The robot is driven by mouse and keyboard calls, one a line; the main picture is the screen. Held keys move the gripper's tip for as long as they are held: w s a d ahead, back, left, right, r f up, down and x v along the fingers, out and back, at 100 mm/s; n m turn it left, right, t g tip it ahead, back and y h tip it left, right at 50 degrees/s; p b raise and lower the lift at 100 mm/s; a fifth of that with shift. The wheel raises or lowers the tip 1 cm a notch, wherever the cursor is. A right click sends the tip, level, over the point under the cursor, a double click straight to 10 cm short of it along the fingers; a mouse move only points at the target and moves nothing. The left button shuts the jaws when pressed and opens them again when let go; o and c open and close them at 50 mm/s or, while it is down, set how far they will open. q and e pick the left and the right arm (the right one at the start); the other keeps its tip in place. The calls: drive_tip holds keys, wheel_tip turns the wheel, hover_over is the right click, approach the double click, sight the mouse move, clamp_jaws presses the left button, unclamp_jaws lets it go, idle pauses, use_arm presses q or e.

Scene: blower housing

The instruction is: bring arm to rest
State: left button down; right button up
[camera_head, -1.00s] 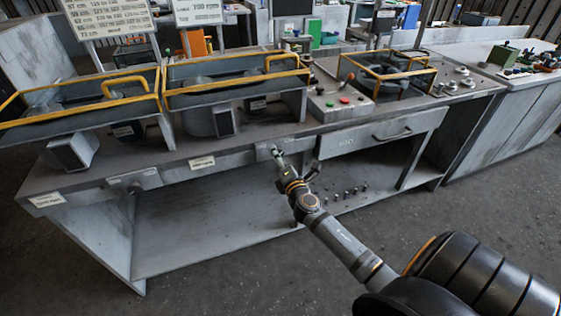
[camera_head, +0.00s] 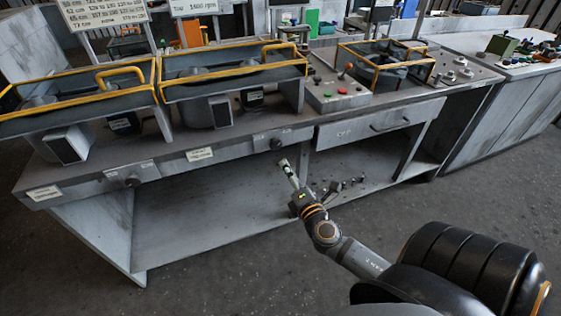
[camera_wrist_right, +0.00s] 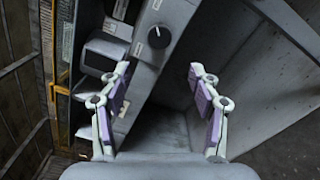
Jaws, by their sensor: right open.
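My right arm comes in from the lower right in the head view. Its gripper (camera_head: 308,180) is in front of the bench, just below the front panel. In the right wrist view the right gripper (camera_wrist_right: 160,98) has its two fingers wide apart with nothing between them. Ahead of it are the bench's front panel with a dark round knob (camera_wrist_right: 159,37) and the open space under the bench. The fingers look clear of the bench. My left gripper is not in view.
The grey bench (camera_head: 240,146) carries two blower housings with yellow rails (camera_head: 235,73), a control box (camera_head: 335,95) and another yellow-framed unit (camera_head: 385,66). A drawer (camera_head: 380,124) is shut. Small dark parts lie on the lower shelf (camera_head: 215,220). The floor in front (camera_head: 220,285) is clear.

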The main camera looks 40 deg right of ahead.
drive_tip(key=s+d+f+m+g+p, duration=0.2)
drive_tip(key=s+f+m+g, duration=0.15)
drive_tip(key=f, duration=0.55)
drive_tip(key=s+d+f+m+g+p, duration=0.1)
drive_tip(key=s+d+f+m+g, duration=0.2)
drive_tip(key=f, duration=0.6)
drive_tip(key=s+f+m+g+p, duration=0.2)
drive_tip(key=s+f+m+g, duration=0.15)
drive_tip(key=f, duration=0.65)
drive_tip(key=s+a+f+m+g+y+p, duration=0.1)
drive_tip(key=s+a+f+m+g, duration=0.1)
drive_tip(key=s+f, duration=0.3)
drive_tip(key=s+a+f+m+g+y+p, duration=0.1)
drive_tip(key=s+a+f+m, duration=0.3)
drive_tip(key=s, duration=0.9)
drive_tip(key=s+a+f+m+g+y+p, duration=0.1)
drive_tip(key=s+a+f+m+g+p, duration=0.1)
drive_tip(key=s+f, duration=0.4)
drive_tip(key=s+a+m+g, duration=0.1)
drive_tip(key=s+a+m, duration=0.1)
drive_tip(key=s, duration=0.1)
drive_tip(key=shift+s+a+f, duration=0.15)
drive_tip(key=shift+a+f, duration=0.2)
drive_tip(key=shift+f, duration=0.05)
